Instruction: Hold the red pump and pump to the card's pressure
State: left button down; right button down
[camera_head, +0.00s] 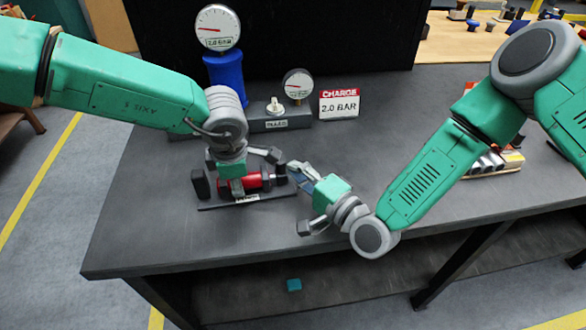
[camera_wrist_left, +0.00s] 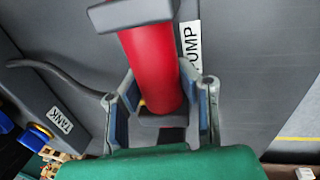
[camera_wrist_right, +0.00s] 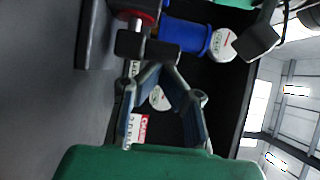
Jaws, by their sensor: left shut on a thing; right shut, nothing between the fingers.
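The red pump (camera_head: 254,181), with dark end blocks, lies on a dark base plate marked PUMP. My left gripper (camera_head: 237,186) is shut around its red barrel, which also shows between the fingers in the left wrist view (camera_wrist_left: 155,65). My right gripper (camera_head: 298,173) is shut and empty, its fingertips close to the pump's dark right-end block (camera_wrist_right: 145,46); contact is unclear. The card (camera_head: 339,103) reads CHARGE 2.0 BAR. A large gauge (camera_head: 218,28) above a blue cylinder (camera_head: 225,72) has its red needle pointing left. A smaller gauge (camera_head: 298,84) stands right of it.
A small pale valve knob (camera_head: 275,106) sits on the grey block beside the smaller gauge. A tray of parts (camera_head: 490,163) lies at the right under my right arm. The dark table's front edge (camera_head: 180,267) is near the pump. The table centre right is clear.

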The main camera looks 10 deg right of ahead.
jog(key=d, duration=0.3)
jog(key=shift+s+d+f, duration=0.1)
jog(key=shift+s+d, duration=0.2)
jog(key=shift+s, duration=0.1)
pick_arm(q)
jog(key=shift+d, duration=0.1)
pick_arm(e)
jog(key=v, duration=0.9)
jog(key=shift+s+d, duration=0.15)
jog(key=shift+s, duration=0.2)
jog(key=shift+f, duration=0.1)
pick_arm(q)
jog(key=c, duration=1.1)
grip_release()
